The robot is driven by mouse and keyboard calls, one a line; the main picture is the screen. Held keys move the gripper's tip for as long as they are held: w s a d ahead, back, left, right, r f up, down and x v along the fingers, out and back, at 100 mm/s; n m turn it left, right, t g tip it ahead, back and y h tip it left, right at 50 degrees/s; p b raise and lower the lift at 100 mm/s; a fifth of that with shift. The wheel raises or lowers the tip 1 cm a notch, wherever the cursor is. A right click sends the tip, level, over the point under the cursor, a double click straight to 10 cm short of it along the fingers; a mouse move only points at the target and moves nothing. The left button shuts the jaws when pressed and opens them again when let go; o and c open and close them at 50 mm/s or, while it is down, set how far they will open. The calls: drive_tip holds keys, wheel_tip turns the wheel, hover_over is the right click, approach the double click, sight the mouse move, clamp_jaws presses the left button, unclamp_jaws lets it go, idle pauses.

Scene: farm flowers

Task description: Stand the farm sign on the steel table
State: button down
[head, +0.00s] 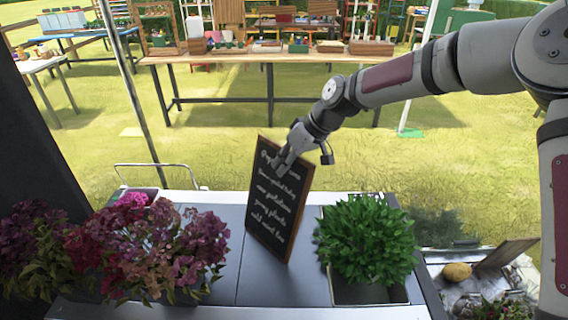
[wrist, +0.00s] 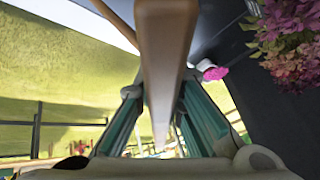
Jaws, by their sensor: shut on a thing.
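The farm sign (head: 277,205) is a black chalkboard with white writing and a brown wooden frame. It is upright, turned at an angle and slightly tilted, over the middle of the steel table (head: 305,285). My gripper (head: 281,164) is shut on its upper part. In the wrist view, the sign's wooden edge (wrist: 166,50) runs between the two fingers of my gripper (wrist: 160,120). The sign's lower edge is at or just above the table top; I cannot tell whether it touches. My fingers hide part of the top writing.
Purple and pink flowers (head: 150,245) stand left of the sign, and a leafy green plant (head: 366,238) in a metal bin stands close on its right. The steel surface between them is clear. A melon-like yellow item (head: 456,272) lies far right. A wooden table (head: 225,60) stands behind.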

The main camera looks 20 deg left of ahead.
drive_tip(key=c, duration=1.7)
unclamp_jaws()
drive_tip(key=shift+f, duration=0.1)
drive_tip(key=shift+r, duration=0.2)
drive_tip(key=b+v, duration=0.1)
drive_tip(key=v, duration=1.1)
drive_tip(key=shift+b, duration=0.35)
